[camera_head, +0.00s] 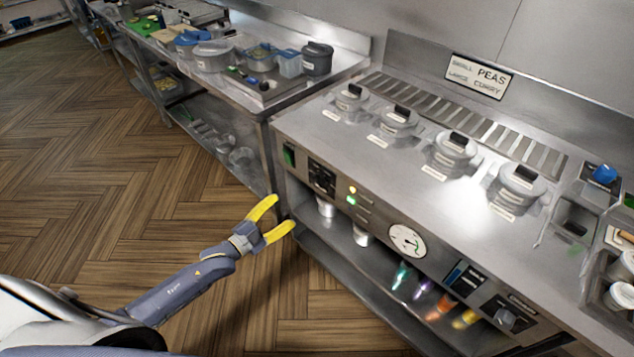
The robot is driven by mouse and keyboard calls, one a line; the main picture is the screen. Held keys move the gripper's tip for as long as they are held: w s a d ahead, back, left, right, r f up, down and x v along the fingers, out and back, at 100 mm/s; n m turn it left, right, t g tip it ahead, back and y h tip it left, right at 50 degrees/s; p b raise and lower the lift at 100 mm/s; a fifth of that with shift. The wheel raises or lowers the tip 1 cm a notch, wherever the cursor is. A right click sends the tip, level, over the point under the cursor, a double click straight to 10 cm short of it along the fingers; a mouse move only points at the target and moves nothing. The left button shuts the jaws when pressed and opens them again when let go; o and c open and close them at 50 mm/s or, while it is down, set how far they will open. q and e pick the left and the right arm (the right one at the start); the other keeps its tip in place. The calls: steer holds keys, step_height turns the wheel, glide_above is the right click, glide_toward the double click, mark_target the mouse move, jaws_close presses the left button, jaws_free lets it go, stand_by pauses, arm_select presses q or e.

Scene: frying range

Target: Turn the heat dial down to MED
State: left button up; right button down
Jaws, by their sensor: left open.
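The range front carries a black dial plate (321,177) at its left and a grey knob (505,318) on a dark plate at its right. Their markings are too small to read, so I cannot tell which is the heat dial or where it points. A round white gauge (406,240) sits between them. My left gripper (283,213) has yellow fingers spread apart, with nothing between them. In the picture it is below and left of the black dial plate, apparently in front of the range's left end. My right gripper is not in view.
Several lidded pots (452,155) stand on the range top (330,130). Yellow and green lights (352,195) glow on the panel. A steel table (235,92) with pots is at upper left. The wooden floor (120,190) is clear.

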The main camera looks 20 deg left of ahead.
mark_target(315, 183)
arm_select(q)
steer(key=x, duration=1.6)
steer(key=shift+w+d, duration=0.2)
steer(key=shift+w, duration=0.15)
steer(key=c, duration=1.3)
steer(key=shift+n, duration=0.3)
steer(key=shift+c, duration=0.3)
steer(key=n, duration=1)
steer(key=shift+n+g, duration=0.3)
steer(key=shift+n, duration=0.1)
